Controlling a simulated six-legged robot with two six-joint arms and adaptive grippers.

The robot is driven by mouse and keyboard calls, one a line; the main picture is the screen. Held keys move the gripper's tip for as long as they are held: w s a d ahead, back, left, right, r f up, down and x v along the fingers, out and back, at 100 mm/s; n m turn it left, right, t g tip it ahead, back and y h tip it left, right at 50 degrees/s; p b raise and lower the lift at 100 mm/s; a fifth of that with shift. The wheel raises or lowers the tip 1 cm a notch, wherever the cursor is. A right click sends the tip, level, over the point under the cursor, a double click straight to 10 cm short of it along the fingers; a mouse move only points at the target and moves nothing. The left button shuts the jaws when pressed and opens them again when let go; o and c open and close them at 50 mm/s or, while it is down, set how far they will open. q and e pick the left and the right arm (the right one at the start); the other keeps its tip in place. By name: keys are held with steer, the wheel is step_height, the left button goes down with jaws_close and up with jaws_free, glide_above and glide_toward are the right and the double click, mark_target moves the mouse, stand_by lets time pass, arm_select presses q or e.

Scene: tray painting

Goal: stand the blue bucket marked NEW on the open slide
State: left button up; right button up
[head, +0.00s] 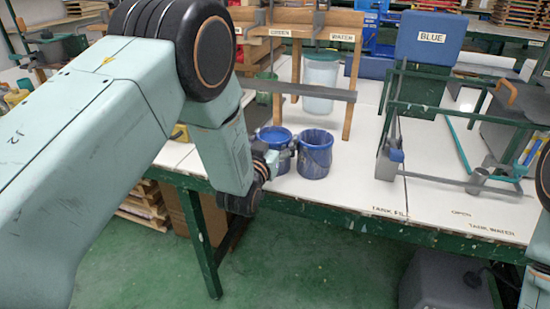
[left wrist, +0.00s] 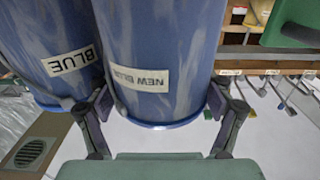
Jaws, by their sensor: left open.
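A blue bucket with a NEW BLUE label (left wrist: 150,60) fills the middle of the left wrist view. A second blue bucket, marked BLUE (left wrist: 50,55), stands close at its left. My left gripper (head: 288,153) is at the buckets. OPEN is lettered near the bench's front right; I cannot tell which part is the slide.
A green metal frame (head: 399,108) with grey bars stands right of the buckets. A blue tank marked BLUE (head: 428,38) is behind it. A wooden stand (head: 351,92) with GREEN and WATER signs rises behind the buckets. The white bench (head: 352,190) is clear just right of the buckets.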

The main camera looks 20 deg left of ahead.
arm_select(q)
steer(key=shift+s+a+r, duration=0.1)
steer(key=shift+s, duration=0.05)
steer(key=shift+c, duration=1.4)
steer(key=c, duration=1.2)
